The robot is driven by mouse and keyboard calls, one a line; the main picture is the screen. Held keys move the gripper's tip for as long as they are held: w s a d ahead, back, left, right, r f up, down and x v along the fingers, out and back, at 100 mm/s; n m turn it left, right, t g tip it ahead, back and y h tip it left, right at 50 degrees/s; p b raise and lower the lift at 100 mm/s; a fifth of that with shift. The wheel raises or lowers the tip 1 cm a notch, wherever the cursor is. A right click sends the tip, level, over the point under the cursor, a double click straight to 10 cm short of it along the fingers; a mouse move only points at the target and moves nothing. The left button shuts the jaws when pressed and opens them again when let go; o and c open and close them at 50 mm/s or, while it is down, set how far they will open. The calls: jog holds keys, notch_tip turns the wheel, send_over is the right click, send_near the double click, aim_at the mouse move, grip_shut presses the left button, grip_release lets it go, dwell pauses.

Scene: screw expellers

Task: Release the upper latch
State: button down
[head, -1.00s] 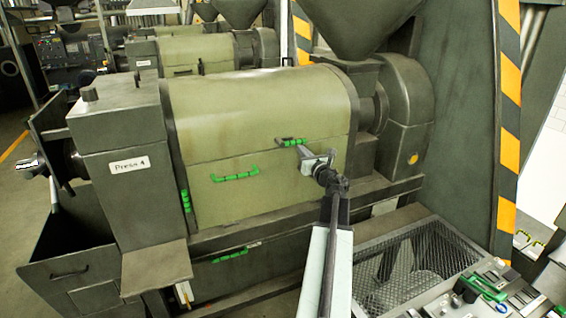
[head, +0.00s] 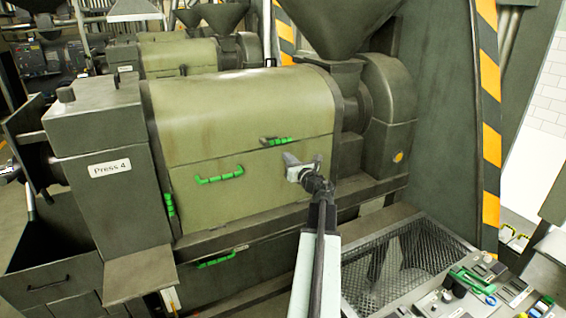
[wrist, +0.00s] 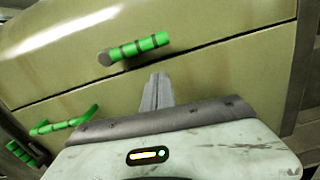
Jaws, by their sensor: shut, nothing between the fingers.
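The upper latch (head: 279,141) is a short green-banded bar with a grey end, at the seam on the upper right of the olive press cover (head: 240,110). It also shows in the wrist view (wrist: 137,47), just above the seam and lying nearly along it, tilted slightly. My gripper (head: 292,163) is just below and to the right of the latch, in front of the lower panel. In the wrist view my gripper (wrist: 157,82) points at the cover just under the latch. Its fingers are together and hold nothing. A gap shows between fingers and latch.
A green handle (head: 219,178) sits on the lower panel, with a green latch (head: 169,204) at its left edge and another green handle (head: 215,259) below. A mesh guard (head: 385,262) and a control panel (head: 470,295) stand at the lower right.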

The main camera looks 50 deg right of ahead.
jog(key=v, duration=1)
jog(key=shift+f+p, duration=0.3)
jog(key=shift+f, duration=0.1)
jog(key=shift+s, duration=0.15)
